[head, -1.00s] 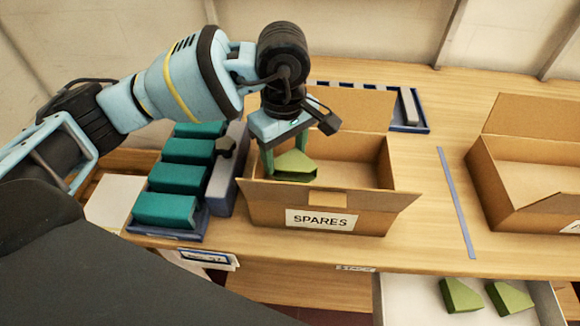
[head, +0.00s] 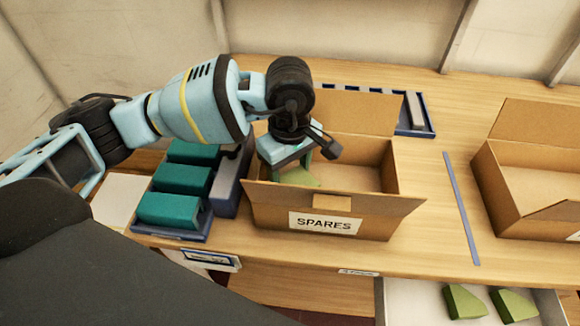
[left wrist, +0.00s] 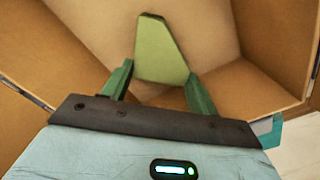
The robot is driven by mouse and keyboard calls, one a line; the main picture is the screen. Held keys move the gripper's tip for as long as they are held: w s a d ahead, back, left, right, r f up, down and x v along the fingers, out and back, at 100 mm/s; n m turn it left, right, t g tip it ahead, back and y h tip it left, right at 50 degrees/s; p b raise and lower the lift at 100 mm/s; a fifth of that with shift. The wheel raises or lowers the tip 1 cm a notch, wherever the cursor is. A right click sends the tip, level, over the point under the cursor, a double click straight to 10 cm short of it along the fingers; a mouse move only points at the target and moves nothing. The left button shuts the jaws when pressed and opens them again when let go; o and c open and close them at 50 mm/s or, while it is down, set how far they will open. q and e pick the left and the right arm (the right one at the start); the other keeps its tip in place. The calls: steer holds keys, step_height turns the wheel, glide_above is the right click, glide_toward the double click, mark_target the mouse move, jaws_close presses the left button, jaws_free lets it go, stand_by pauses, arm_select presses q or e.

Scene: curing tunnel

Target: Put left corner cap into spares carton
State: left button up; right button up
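The left corner cap (left wrist: 163,50) is a green wedge-shaped piece between the two green fingers of my left gripper (left wrist: 160,72) in the left wrist view. The fingers appear to be shut on it. In the head view the cap (head: 296,177) is inside the spares carton (head: 280,212), near its left side, its lower part hidden by the front wall. My left gripper (head: 292,168) reaches down into the open carton from above. The carton is brown cardboard with spread flaps and a SPARES label. My right gripper is not in view.
A blue tray of teal blocks (head: 168,210) stands close left of the carton. Another open carton (head: 500,205) stands at the right, past a blue strip (head: 461,208). A blue rack (head: 428,125) is behind. Two green caps (head: 464,301) (head: 513,304) lie in a lower white tray.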

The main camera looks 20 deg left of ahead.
mark_target(290, 175)
arm_select(q)
steer(key=shift+o, duration=0.7)
steer(key=shift+r, duration=0.3)
step_height(290, 175, up, 12)
steer(key=shift+s+f, duration=0.1)
steer(key=shift+f, duration=0.1)
